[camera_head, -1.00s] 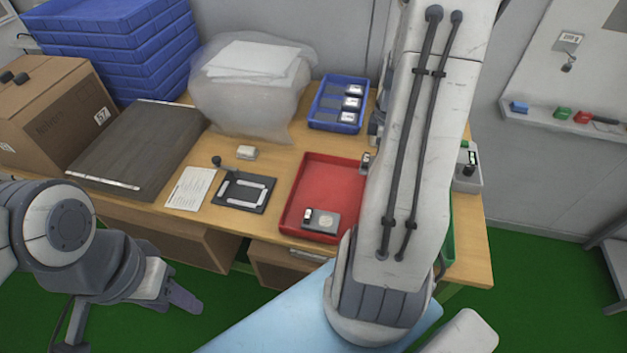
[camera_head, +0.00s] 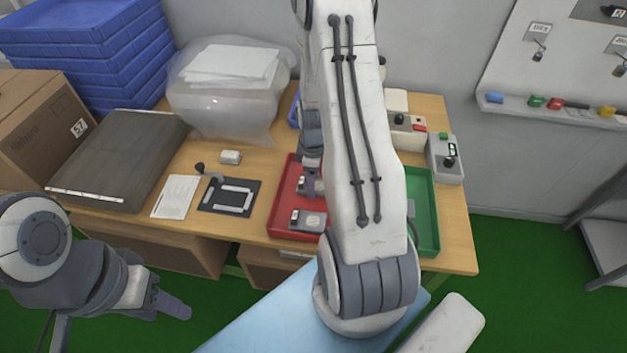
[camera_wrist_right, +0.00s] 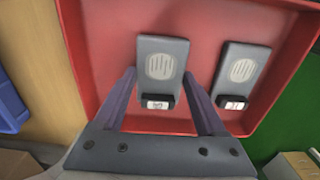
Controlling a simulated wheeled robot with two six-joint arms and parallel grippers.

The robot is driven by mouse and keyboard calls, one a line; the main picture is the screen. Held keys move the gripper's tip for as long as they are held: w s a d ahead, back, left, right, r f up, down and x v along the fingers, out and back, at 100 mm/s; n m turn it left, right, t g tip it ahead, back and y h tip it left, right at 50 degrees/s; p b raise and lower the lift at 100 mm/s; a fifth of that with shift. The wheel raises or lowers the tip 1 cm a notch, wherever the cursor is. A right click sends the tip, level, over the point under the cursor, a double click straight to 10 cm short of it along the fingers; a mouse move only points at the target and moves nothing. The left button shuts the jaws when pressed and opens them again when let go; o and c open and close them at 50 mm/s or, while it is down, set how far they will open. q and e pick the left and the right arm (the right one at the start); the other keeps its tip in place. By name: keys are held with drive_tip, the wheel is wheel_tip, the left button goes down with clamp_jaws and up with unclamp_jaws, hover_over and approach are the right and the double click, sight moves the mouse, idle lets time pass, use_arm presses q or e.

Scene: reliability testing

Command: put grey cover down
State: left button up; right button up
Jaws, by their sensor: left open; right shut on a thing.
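A grey cover (camera_wrist_right: 161,62) with a round grille and a dark, white-labelled end sits between the fingers of my right gripper (camera_wrist_right: 163,100). The gripper is shut on it, over the red tray (camera_wrist_right: 98,30). In the head view the held cover (camera_head: 309,187) shows beside my arm; whether it touches the tray floor I cannot tell. A second grey cover (camera_wrist_right: 242,68) lies in the tray to its right in the wrist view, and near the tray's front edge in the head view (camera_head: 307,221). My left gripper (camera_head: 172,306) is open and empty, low in front of the table.
A green tray (camera_head: 426,215) stands right of the red one. A black plate with light bars (camera_head: 231,196) and a paper sheet (camera_head: 175,196) lie to the left. A control box (camera_head: 446,160) is at the right. My right arm hides part of the table.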

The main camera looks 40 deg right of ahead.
drive_tip(key=shift+f, duration=0.2)
drive_tip(key=shift+f, duration=0.2)
drive_tip(key=o, duration=1.3)
drive_tip(key=shift+r, duration=0.1)
